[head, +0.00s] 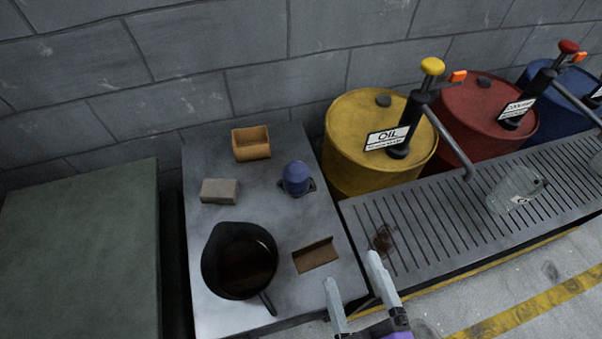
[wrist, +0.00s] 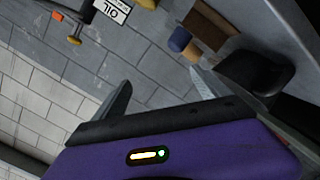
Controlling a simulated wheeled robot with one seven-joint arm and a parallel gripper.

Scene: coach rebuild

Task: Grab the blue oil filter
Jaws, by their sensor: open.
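The blue oil filter (head: 296,176) stands on a small dark square base on the grey metal table (head: 215,290), right of the middle. In the wrist view the filter (wrist: 181,38) shows small, beyond the fingertips, with a tan part beside its blue body. My gripper (head: 351,269) is at the bottom of the head view, nearer than the filter and to its right. Its two fingers are apart with nothing between them. The gripper also shows in the wrist view (wrist: 160,82).
A black jug (head: 212,270) with dark liquid, a brown angled piece (head: 316,255), a grey-brown block (head: 219,190) and an orange-brown open box (head: 251,143) share the table. A yellow oil drum (head: 350,135) and a slatted grate (head: 420,225) holding a clear jug (head: 514,188) are to the right.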

